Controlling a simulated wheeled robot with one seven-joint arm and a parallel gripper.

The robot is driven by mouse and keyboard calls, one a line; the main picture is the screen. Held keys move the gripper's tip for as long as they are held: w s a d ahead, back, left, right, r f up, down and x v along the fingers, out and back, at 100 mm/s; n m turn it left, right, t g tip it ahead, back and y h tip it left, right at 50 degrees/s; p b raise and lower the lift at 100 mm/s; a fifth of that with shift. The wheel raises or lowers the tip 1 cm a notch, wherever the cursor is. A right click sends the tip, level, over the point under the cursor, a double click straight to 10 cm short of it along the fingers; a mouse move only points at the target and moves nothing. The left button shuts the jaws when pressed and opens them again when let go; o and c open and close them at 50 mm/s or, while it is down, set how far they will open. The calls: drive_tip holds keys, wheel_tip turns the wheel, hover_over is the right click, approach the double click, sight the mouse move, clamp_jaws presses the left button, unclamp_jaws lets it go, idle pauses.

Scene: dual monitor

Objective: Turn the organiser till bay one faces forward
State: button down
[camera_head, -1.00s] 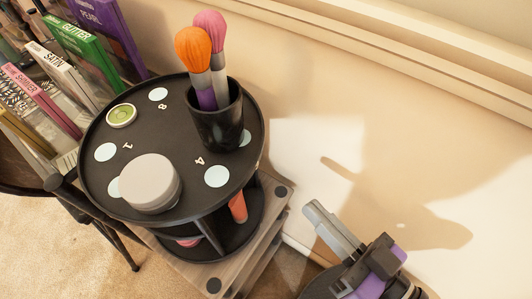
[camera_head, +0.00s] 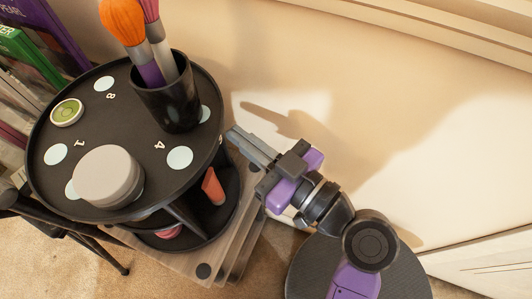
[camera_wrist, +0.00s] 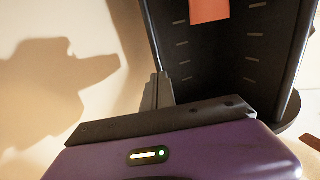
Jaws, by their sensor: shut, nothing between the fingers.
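The organiser (camera_head: 120,172) is a black round two-tier carousel at the left of the head view. White dots and small numerals mark its top; the "1" (camera_head: 80,143) is left of centre and a "4" (camera_head: 160,146) is at the right. My gripper (camera_head: 235,137) is shut and empty, its fingertips close beside the organiser's right rim. In the wrist view the fingers (camera_wrist: 157,92) are by a dark slotted panel (camera_wrist: 225,60) of the organiser. I cannot tell whether they touch it.
On the top stand a black cup (camera_head: 170,100) with two brushes, a grey round jar (camera_head: 107,177) and a small green tin (camera_head: 67,112). An orange item (camera_head: 213,187) is in the lower tier. Books (camera_head: 40,45) are at upper left. The wall (camera_head: 400,110) is behind.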

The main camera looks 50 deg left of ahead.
drive_tip(key=shift+s+a, duration=0.15)
drive_tip(key=shift+a, duration=0.55)
drive_tip(key=shift+s+a, duration=0.1)
drive_tip(key=shift+a, duration=0.55)
drive_tip(key=shift+w+a+n+g+h+b, duration=0.2)
drive_tip(key=shift+a+n+g+b, duration=0.3)
drive_tip(key=shift+a+b, duration=0.85)
drive_tip(key=shift+w+a+n+g+h+b, duration=0.1)
drive_tip(key=shift+w+a+n+g+b, duration=0.15)
drive_tip(key=shift+a+g+b, duration=0.75)
drive_tip(key=shift+a+t, duration=0.3)
drive_tip(key=shift+a, duration=0.1)
